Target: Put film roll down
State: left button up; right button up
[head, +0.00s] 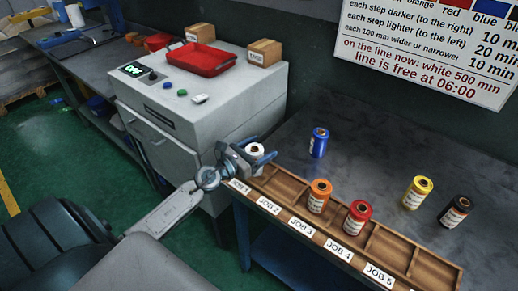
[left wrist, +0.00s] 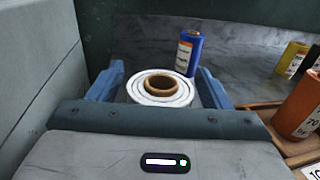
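A white film roll (head: 257,149) stands upright at the rack's left end, apparently in the JOB 1 compartment; its base is partly hidden by my gripper. In the left wrist view the white roll (left wrist: 160,88) shows its brown core from above. My left gripper (head: 254,156) is around it, one finger on each side. The fingers are spread, with a narrow gap between each finger and the roll, so the gripper looks open. The wooden rack (head: 400,251) has compartments labelled JOB 1 to JOB 5. My right gripper is not in view.
An orange roll (head: 319,196) stands at JOB 3, a red roll (head: 358,218) at JOB 4. The JOB 2 and JOB 5 compartments look empty. Blue (head: 319,143), yellow (head: 417,193) and black (head: 454,211) rolls stand on the table behind. A white cabinet (head: 200,95) carries a red tray (head: 204,60).

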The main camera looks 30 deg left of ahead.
pick_arm(q)
jog(key=shift+r, duration=0.1)
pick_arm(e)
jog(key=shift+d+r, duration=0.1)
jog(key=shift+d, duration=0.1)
pick_arm(q)
jog(key=shift+s, duration=0.15)
jog(key=b+v, duration=0.2)
jog(key=v, duration=0.1)
jog(key=b+v, duration=0.1)
jog(key=v, duration=0.3)
jog(key=shift+s+f+b, duration=0.15)
jog(key=shift+f+b, duration=0.05)
jog(key=shift+b, duration=0.2)
jog(key=b+v, duration=0.2)
jog(key=v, duration=0.1)
jog(key=shift+s+a+r+b, duration=0.15)
jog(key=shift+s+a+b, duration=0.05)
jog(key=shift+s+b, duration=0.15)
jog(key=shift+s+r, duration=0.15)
jog(key=shift+s, duration=0.2)
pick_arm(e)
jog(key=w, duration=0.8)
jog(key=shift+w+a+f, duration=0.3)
pick_arm(q)
jog(key=shift+a+n, duration=0.1)
jog(key=shift+n, duration=0.2)
